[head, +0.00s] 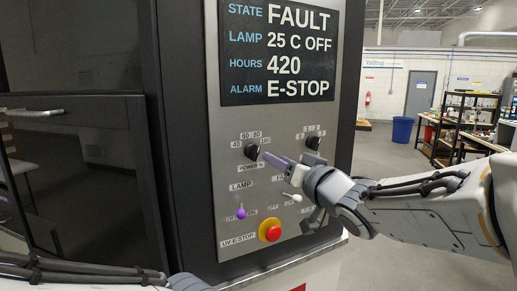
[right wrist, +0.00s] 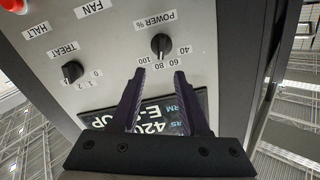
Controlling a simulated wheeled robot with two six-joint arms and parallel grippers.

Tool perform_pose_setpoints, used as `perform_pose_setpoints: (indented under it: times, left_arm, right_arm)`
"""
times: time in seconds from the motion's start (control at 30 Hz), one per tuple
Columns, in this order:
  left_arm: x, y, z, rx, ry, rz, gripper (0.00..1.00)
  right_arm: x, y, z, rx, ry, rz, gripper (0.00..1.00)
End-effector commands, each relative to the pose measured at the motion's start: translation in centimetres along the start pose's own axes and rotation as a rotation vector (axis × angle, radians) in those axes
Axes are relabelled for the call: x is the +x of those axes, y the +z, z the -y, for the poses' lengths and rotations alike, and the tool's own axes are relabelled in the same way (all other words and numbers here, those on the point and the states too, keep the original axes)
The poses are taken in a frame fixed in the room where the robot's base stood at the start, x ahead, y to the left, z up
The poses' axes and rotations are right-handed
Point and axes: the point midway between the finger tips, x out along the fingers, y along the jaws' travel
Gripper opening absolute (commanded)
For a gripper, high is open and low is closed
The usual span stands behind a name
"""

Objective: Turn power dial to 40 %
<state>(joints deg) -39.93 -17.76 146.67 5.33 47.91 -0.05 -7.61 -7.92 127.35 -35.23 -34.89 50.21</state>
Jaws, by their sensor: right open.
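The black power dial (head: 252,151) sits on the grey panel below the display, with 40, 60, 80 and 100 around it and the label POWER % below. It also shows in the right wrist view (right wrist: 160,44), where the picture is turned over.
A purple lamp switch (head: 241,212) and a red E-stop button (head: 270,230) are lower. The display (head: 279,52) reads FAULT and E-STOP. A dark door (head: 80,180) stands left.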

Motion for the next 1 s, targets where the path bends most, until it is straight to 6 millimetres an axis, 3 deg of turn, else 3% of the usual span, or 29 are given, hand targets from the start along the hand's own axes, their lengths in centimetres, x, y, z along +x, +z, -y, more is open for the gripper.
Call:
perform_pose_setpoints:
  times: [0.2,0.4,0.6,0.87,0.9,1.0]
  left_arm:
    - [-1.7,-0.1,-0.1,0.002,0.0,0.0,0.5]
    - [-2.9,-0.1,-0.2,0.005,0.0,0.0,0.5]
    - [-3.3,-0.2,-0.2,0.006,0.0,0.0,0.5]
    - [-3.3,-0.2,-0.2,0.006,0.0,0.0,0.5]
    - [-3.3,-0.2,-0.2,0.006,0.0,0.0,0.5]
    - [-3.3,-0.2,-0.2,0.006,0.0,0.0,0.5]
  right_arm:
    - [4.2,-0.1,0.2,0.002,-0.001,0.006,0.45]
    - [7.2,0.0,0.2,0.001,-0.001,0.006,0.45]
    - [8.5,0.1,0.1,0.0,0.0,0.005,0.45]
    - [8.6,0.2,0.1,-0.001,-0.001,0.004,0.45]
    - [8.6,0.2,0.1,-0.001,-0.001,0.004,0.37]
    - [8.6,0.2,0.1,-0.001,-0.001,0.004,0.0]
